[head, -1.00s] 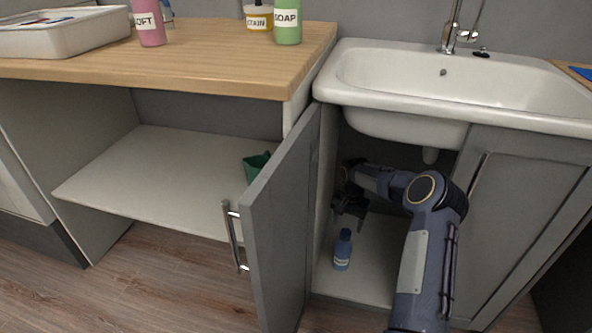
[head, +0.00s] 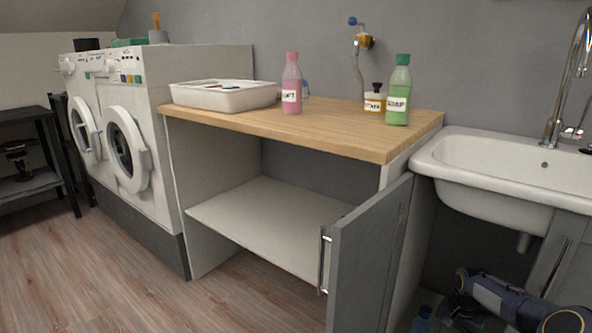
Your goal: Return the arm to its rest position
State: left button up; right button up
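My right arm (head: 505,298) shows at the lower right, inside the open cabinet under the sink. Its dark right gripper (head: 462,314) is at the bottom edge of the picture, partly cut off, so its fingers are unclear. My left arm and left gripper are out of view.
The grey cabinet door (head: 366,262) stands open beside the sink (head: 500,165). The wooden counter (head: 330,130) holds a white tray (head: 225,97), a pink bottle (head: 291,84), a green bottle (head: 399,92) and a small yellow-labelled bottle (head: 375,99). Washing machines (head: 150,110) stand left; the floor in front is clear.

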jog(key=s+a+r+n+t, duration=0.15)
jog(key=s+a+r, duration=0.35)
jog(key=r, duration=0.5)
jog(key=s+a+r+n+t, duration=0.1)
jog(key=s+a+r+n, duration=0.2)
jog(key=a+r, duration=0.55)
jog(key=s+a+r+n+t+y, duration=0.25)
jog(key=s+a, duration=0.35)
jog(key=s, duration=0.6)
jog(key=s+a+r+n+t+y, duration=0.1)
jog(key=s+a+r+n, duration=0.15)
jog(key=s+a, duration=0.65)
pick_arm(q)
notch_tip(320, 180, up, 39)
jog(key=p, duration=3.9)
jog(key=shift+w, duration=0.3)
pick_arm(e)
jog(key=s+d+r, duration=0.1)
jog(key=r, duration=1.8)
jog(key=s+d+r, duration=0.2)
jog(key=r, duration=1.7)
jog(key=shift+m+g, duration=0.3)
jog(key=shift+m, duration=0.05)
